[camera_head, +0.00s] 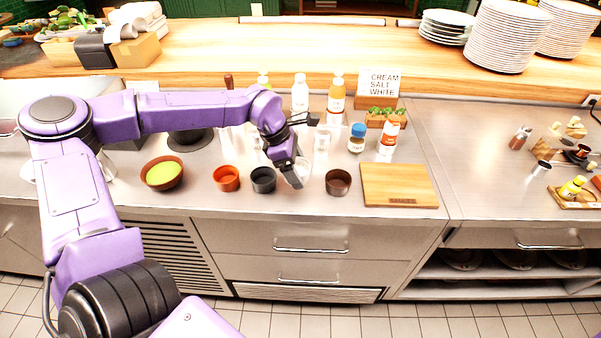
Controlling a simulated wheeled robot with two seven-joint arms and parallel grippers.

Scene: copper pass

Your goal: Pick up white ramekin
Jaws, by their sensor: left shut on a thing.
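My left gripper (291,167) reaches down over the steel counter from the left. It is shut on a pale thing that looks like the white ramekin (301,172), partly hidden behind the dark fingers. The ramekin looks tilted; I cannot tell whether it touches the counter. A black ramekin (263,181) stands just left of the gripper, and an orange-red ramekin (226,179) is further left. A dark brown ramekin (338,183) stands to the right. My right gripper is not in view.
A wooden board (399,186) lies at the right. A bowl of green food (163,174) stands at the left. Behind are several bottles, including a blue-capped jar (357,138) and a red-labelled bottle (389,137), and a sign (379,83). Plate stacks (505,36) stand on the wooden shelf.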

